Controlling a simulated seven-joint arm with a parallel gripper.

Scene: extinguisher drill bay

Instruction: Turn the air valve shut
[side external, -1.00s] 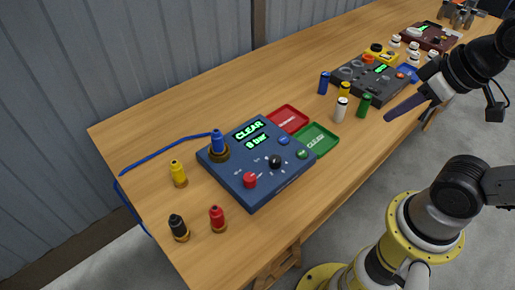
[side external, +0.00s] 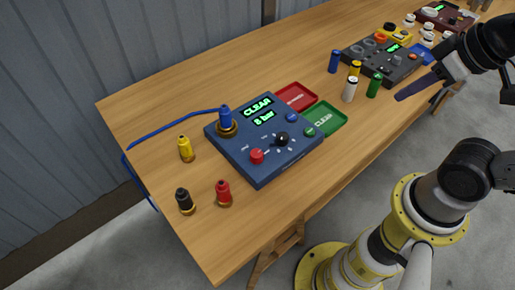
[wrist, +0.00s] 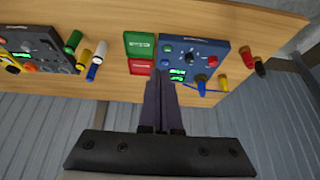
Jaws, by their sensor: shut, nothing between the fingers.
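The blue control panel (side external: 262,160) lies on the wooden table with a lit display (side external: 260,110) reading "CLEAR" and a bar figure, perhaps 8. A black knob (side external: 282,139) and a red knob (side external: 257,156) sit on its face; I cannot tell which is the air valve. A blue fitting (side external: 225,118) with a blue hose stands at its back left corner. In the wrist view the panel (wrist: 207,48) is beyond my fingertips, with the black knob (wrist: 189,58) in sight. My gripper (side external: 400,96) is shut and empty, right of the panel and apart from it.
A red tray (side external: 296,97) and a green tray (side external: 325,119) adjoin the panel. Several more bottles and a dark panel (side external: 385,64) are farther right.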

